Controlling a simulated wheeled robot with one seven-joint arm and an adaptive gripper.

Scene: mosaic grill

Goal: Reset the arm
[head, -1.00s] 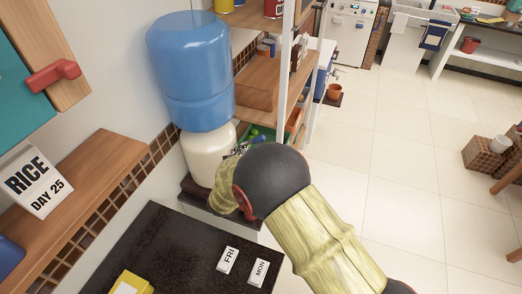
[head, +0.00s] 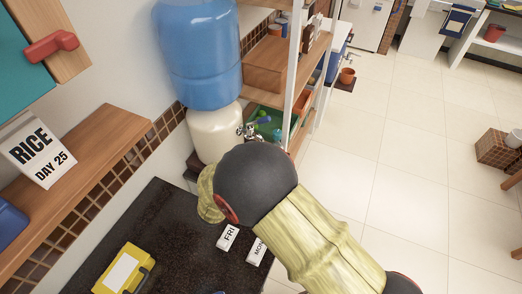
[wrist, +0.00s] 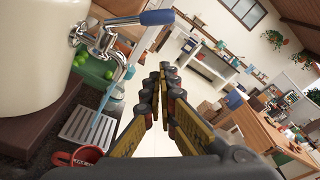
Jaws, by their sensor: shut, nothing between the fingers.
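My gripper (wrist: 166,78) shows in the wrist view, with its two yellow-and-dark fingers shut and empty. In the head view my arm's dark joint hides the gripper. The fingers are to the right of the water dispenser's metal tap (wrist: 95,38), apart from it. The tap has a blue handle, and a pale blue stream runs down from it towards a slotted drain tray (wrist: 84,128). A red mug (wrist: 88,154) is at the bottom left, partly cut off. The blue dispenser bottle (head: 200,60) stands on its cream base (head: 214,133) in the head view.
A dark counter (head: 150,228) holds a yellow case (head: 124,268) and white FRI (head: 228,237) and MON (head: 257,249) blocks. A wooden shelf (head: 95,165) carries a RICE sign (head: 40,150). A shelving unit (head: 270,75) stands behind the dispenser. Open tiled floor (head: 400,180) lies right.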

